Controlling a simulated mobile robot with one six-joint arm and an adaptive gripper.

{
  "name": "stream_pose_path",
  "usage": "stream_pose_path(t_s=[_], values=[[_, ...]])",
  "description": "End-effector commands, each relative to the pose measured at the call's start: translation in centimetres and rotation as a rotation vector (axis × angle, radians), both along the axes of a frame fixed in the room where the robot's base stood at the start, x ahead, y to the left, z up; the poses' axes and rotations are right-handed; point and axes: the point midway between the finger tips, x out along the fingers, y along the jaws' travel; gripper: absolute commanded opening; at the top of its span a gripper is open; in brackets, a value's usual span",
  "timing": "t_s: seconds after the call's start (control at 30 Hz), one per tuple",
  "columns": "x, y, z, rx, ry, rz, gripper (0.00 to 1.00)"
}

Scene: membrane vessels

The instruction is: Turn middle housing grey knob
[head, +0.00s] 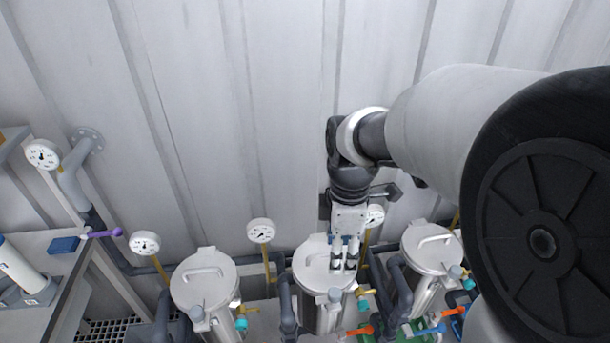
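The middle housing (309,277) is a silvery upright vessel with a round lid and a bar handle, in the lower centre of the head view. Its grey knob (335,295) sits at the front right edge of the lid. My gripper (344,264) points down over the right part of this lid, just behind the knob in the picture. Its two pale fingers with dark tips stand apart with a narrow gap, and nothing shows between them. The fingers hide part of the lid. I cannot tell their exact height above it.
Similar housings stand at left (205,281) and right (432,249). A teal-ended fitting (363,304) and yellow valve lever sit beside the middle knob. Gauges (261,231) on yellow stems and dark pipes stand behind. A bench (60,290) is at far left. My arm covers the right side.

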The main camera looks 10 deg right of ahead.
Motion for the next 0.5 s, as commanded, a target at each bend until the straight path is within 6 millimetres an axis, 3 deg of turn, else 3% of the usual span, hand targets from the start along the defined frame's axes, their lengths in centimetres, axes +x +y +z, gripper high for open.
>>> stream_pose_path(t_s=[0.5], values=[[-0.1, 0.0, -11.4, 0.000, 0.003, -0.003, 0.48]])
